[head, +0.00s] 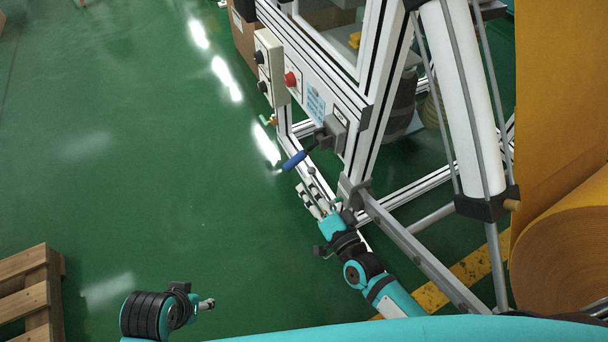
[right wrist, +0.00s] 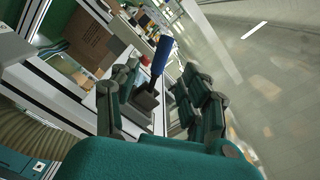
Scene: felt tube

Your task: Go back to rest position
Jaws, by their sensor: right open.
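My right gripper (head: 309,190) is open beside the machine's frame, just below the blue-handled lever (head: 294,161) in the head view. In the right wrist view its spread fingers (right wrist: 165,100) stand either side of the lever's grey base, and the blue handle (right wrist: 162,57) rises between and beyond them. I see nothing held; whether a finger touches the lever I cannot tell.
The aluminium frame (head: 381,85) carries a switch box (head: 270,67) and a red button (head: 291,80). A white roller (head: 464,95) and an orange felt roll (head: 565,245) are at the right. A wooden pallet (head: 40,295) stands lower left. The green floor (head: 130,150) between is clear.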

